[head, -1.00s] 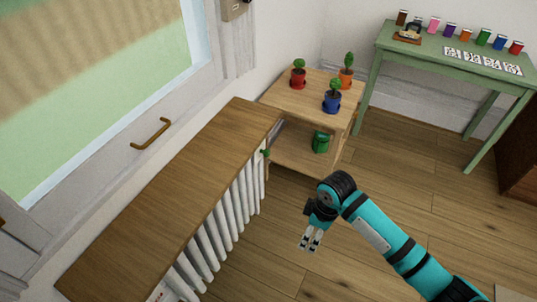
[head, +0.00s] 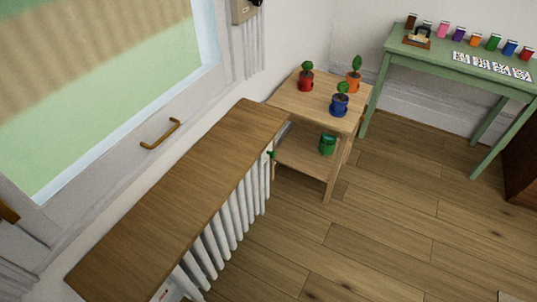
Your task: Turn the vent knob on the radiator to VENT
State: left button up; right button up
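The white ribbed radiator (head: 230,222) stands under a wooden shelf top (head: 185,195), along the wall below the window. A small green knob (head: 272,155) sits at the radiator's far end, near the wooden plant stand. Its markings are too small to read, so I cannot tell its setting. A pale plate with small red marks (head: 165,291) shows partly at the radiator's near end, cut by the bottom edge. Neither of my grippers is in view.
A wooden stand (head: 311,160) with red, blue and orange plant pots on top and a green can (head: 327,144) below stands just beyond the radiator. A green table (head: 450,58) with jars and cards is at the back right. The floor (head: 380,220) right of the radiator is clear.

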aim_at(273, 154)
jog(key=i+l+u, duration=0.15)
jog(key=u, duration=0.3)
jog(key=l+u, duration=0.45)
jog(key=i+l+u, duration=0.15)
jog(key=l+u, duration=0.15)
jog(key=l, duration=0.9)
jog(key=l+u, duration=0.3)
jog(key=l, duration=3)
